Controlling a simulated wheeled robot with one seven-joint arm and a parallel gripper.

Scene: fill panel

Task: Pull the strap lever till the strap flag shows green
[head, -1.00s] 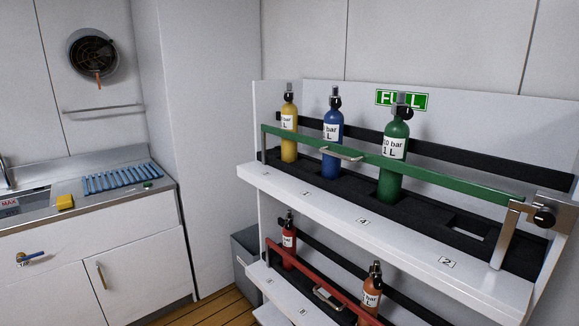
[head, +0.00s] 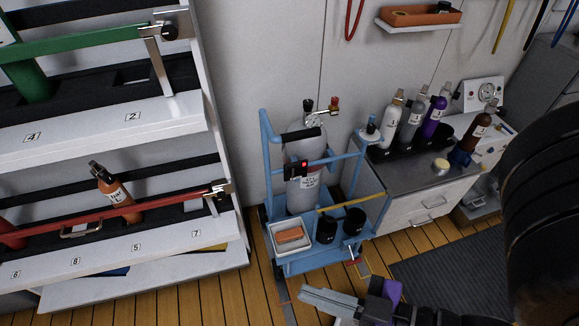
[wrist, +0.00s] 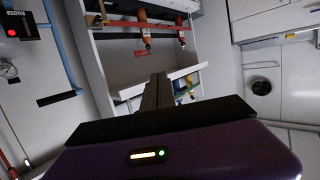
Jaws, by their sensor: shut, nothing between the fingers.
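A large grey cylinder (head: 303,190) stands upright in a blue trolley (head: 268,160). A dark strap box (head: 294,172) crosses its front, and its small flag (head: 304,163) shows red. I cannot clearly tell the lever apart from this box. In the wrist view, a dark box with a round red light (wrist: 12,33) sits at the upper left edge. My gripper (head: 306,295) is at the bottom of the head view, below and in front of the trolley, apart from it. Its fingers also show in the wrist view (wrist: 158,82), shut and empty.
A white tray (head: 275,240) and two black cups (head: 327,228) sit low on the trolley. A bench (head: 400,182) with several bottles stands at its right. The bottle rack (head: 215,150) stands at its left. Wooden floor (head: 215,300) is open in front.

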